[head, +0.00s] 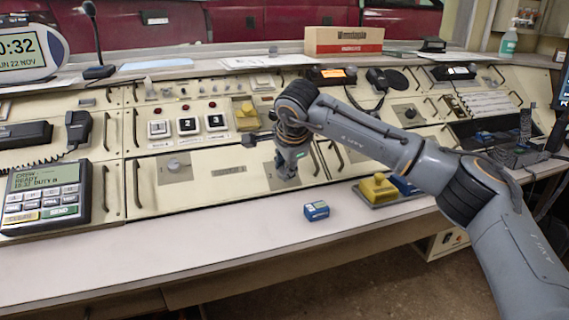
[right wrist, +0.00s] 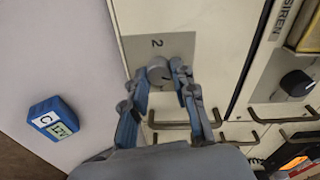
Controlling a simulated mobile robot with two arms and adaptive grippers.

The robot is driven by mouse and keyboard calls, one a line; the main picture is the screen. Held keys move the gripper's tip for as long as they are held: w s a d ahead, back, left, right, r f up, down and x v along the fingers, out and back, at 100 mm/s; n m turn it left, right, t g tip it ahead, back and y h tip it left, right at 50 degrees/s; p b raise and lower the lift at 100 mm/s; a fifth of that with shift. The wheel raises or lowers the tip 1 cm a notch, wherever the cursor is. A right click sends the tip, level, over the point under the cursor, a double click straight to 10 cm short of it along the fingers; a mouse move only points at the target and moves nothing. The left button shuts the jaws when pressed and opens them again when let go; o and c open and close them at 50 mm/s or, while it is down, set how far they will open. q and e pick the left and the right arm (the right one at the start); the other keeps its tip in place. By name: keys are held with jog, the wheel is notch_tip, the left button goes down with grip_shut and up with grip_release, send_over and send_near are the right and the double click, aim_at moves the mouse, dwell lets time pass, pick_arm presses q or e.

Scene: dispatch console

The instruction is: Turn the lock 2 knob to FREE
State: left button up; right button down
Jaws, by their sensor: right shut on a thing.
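My right gripper (head: 287,170) reaches down to the front panel of the console. In the right wrist view its two fingers (right wrist: 160,76) stand on either side of the grey round lock 2 knob (right wrist: 158,69) and are shut on it. The knob sits on a grey plate (right wrist: 183,45) marked "2". A dark pointer mark shows on the knob's face, but its exact setting is hard to read. In the head view the gripper hides the knob, and only part of its plate (head: 271,182) shows. My left gripper is not in view.
A small blue box (head: 316,210) lies on the desk ledge below the gripper. Bar handles (right wrist: 180,126) stick out near the fingers. A yellow block (head: 378,187) stands to the right. The left ledge is clear.

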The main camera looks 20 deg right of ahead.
jog(key=m+p, duration=0.1)
jog(key=m, duration=0.4)
jog(key=shift+m, duration=0.7)
jog(key=m, duration=0.3)
jog(key=shift+d+y+p, duration=0.1)
jog(key=shift+y+p, duration=0.2)
jog(key=shift+y, duration=0.1)
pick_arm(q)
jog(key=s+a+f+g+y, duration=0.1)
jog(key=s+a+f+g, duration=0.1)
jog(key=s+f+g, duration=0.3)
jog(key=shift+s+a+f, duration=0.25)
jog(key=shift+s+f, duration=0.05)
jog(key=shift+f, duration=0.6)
pick_arm(e)
jog(key=shift+m, duration=2)
jog(key=c, duration=1.1)
grip_release()
jog(key=shift+o, duration=0.2)
jog(key=shift+s, duration=0.1)
